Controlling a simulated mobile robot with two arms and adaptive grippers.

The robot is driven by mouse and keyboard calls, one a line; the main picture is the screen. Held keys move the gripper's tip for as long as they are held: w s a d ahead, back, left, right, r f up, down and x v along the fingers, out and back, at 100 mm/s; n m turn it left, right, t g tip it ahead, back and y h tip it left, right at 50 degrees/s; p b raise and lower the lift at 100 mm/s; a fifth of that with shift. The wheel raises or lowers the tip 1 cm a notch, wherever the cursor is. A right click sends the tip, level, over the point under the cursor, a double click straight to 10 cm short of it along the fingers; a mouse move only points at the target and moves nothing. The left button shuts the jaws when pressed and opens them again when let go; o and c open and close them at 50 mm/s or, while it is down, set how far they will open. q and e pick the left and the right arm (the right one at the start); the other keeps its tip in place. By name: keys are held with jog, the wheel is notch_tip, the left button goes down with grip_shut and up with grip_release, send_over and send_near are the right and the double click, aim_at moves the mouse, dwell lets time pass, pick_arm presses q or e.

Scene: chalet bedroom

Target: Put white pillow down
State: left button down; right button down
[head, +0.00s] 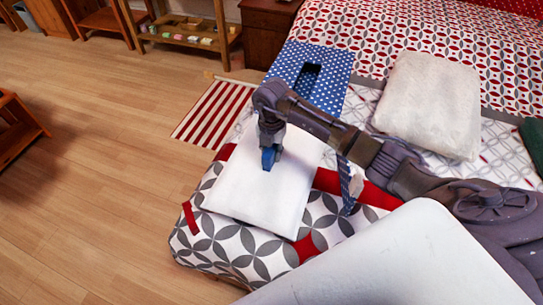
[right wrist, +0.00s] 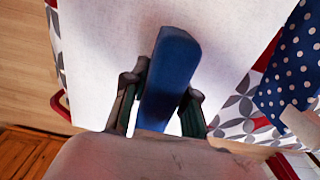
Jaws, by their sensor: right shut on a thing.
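A thin white pillow (head: 235,190) lies flat at the near corner of the bed in the head view, directly under my right gripper. It also shows in the right wrist view (right wrist: 235,40), filling much of the picture. My right gripper (head: 270,158) points down over the pillow. Its fingers (right wrist: 160,105) press the sides of a long, smooth blue object (right wrist: 170,60) with a rounded end. Whether this object touches the pillow cannot be told. A second, plumper white pillow (head: 430,105) lies farther back on the bed. My left gripper is not in view.
The bed (head: 205,245) has a patterned grey, white and red cover. A blue dotted cloth (head: 335,65) lies over it, with a dark object (head: 307,78) on it. A striped rug (head: 210,112) lies beside the bed. The wooden floor (head: 90,180) at left is mostly clear.

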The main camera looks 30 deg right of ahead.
jog(key=shift+f, duration=0.95)
jog(key=c, duration=0.9)
grip_release()
jog(key=shift+f, duration=0.15)
jog(key=shift+r, duration=0.25)
notch_tip(320, 180, up, 12)
jog(key=shift+f, duration=0.1)
jog(key=shift+s, duration=0.1)
